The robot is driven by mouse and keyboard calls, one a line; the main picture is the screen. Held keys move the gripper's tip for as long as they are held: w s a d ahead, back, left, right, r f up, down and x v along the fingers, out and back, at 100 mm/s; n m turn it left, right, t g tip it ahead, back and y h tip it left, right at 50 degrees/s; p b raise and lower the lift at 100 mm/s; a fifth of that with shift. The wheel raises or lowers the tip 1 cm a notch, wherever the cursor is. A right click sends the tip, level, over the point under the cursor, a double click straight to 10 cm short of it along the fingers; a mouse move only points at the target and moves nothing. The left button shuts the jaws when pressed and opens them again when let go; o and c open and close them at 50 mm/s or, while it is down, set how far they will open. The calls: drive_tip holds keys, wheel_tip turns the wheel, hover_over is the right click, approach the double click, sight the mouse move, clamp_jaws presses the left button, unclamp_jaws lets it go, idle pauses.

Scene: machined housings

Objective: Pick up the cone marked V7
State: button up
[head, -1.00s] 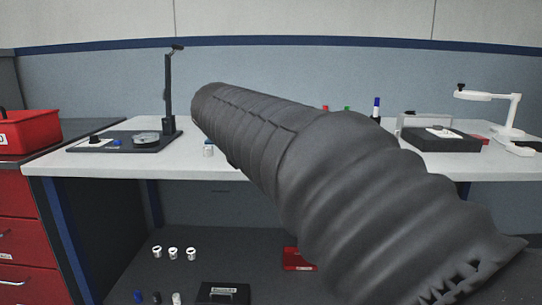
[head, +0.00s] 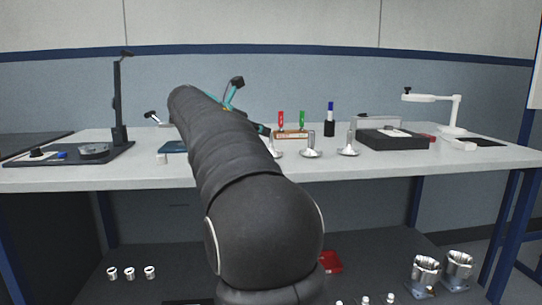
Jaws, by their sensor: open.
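Three silver, flared, cone-like metal pieces stand on the white bench: a left one (head: 278,152), partly hidden by my arm, a middle one (head: 311,152) and a right one (head: 347,150). No V7 mark is readable on any, so I cannot tell which bears it. My gripper (head: 250,106) shows partly behind my dark-sleeved arm, its teal parts and dark tips spread open. It appears empty, to the left of the cone-like pieces in the picture. The rest of it is hidden by the arm.
A rack with red and green items (head: 291,134) and a blue-topped marker (head: 330,115) stand behind the pieces. A dark box (head: 392,141) and a white stand (head: 455,112) are right. A black gauge stand (head: 118,100) is left. Silver housings (head: 424,275) sit below.

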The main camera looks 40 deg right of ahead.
sight(272, 135)
drive_tip(key=shift+b+x, duration=0.4)
drive_tip(key=shift+x, duration=2.9)
clamp_jaws()
